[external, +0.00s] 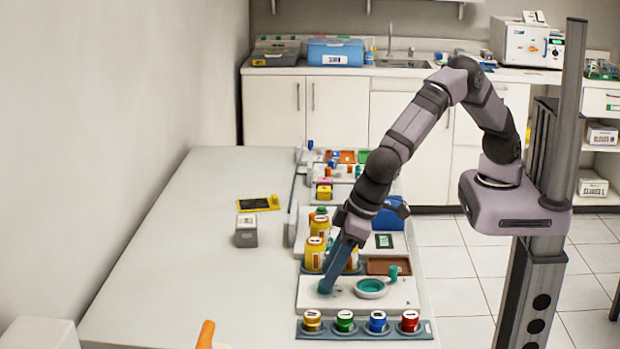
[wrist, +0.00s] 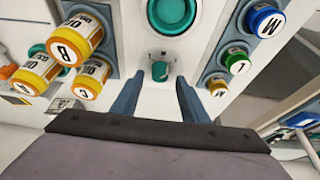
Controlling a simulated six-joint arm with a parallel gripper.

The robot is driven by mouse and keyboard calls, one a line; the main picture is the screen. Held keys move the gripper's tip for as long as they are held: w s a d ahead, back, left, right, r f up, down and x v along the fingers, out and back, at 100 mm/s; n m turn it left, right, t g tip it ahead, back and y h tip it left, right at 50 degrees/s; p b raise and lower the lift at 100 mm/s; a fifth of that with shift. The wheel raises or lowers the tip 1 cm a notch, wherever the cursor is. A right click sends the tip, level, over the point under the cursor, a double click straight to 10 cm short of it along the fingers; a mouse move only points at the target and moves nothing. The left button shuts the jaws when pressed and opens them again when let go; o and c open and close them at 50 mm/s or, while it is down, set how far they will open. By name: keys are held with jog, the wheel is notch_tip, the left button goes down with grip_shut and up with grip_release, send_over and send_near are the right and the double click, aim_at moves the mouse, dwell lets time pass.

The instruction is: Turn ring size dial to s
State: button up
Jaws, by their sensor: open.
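The dial appears as a small teal knob (wrist: 160,70) on a white panel in the wrist view. Small dark marks sit on the panel just beyond it, too small to read. My gripper (wrist: 160,80) is open, with one blue finger on each side of the knob; I cannot tell whether either finger touches it. In the external view my gripper (external: 328,284) points down at the left part of the white panel (external: 345,303), largely hiding the teal knob (external: 322,288). A teal ring (external: 371,288) lies to the right on the same panel.
Yellow-capped bottles (external: 315,254) stand close behind my gripper. A row of coloured-lid jars (external: 345,320) stands in front of the panel. A grey box (external: 246,231) and a yellow-edged black pad (external: 258,203) lie to the left. The table's left part is mostly clear.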

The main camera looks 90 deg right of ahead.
jog(key=shift+x, duration=0.8)
jog(key=shift+c, duration=0.3)
grip_shut()
jog(key=shift+n, duration=0.5)
jog(key=shift+o, duration=0.3)
grip_release()
jog(key=shift+r, duration=0.15)
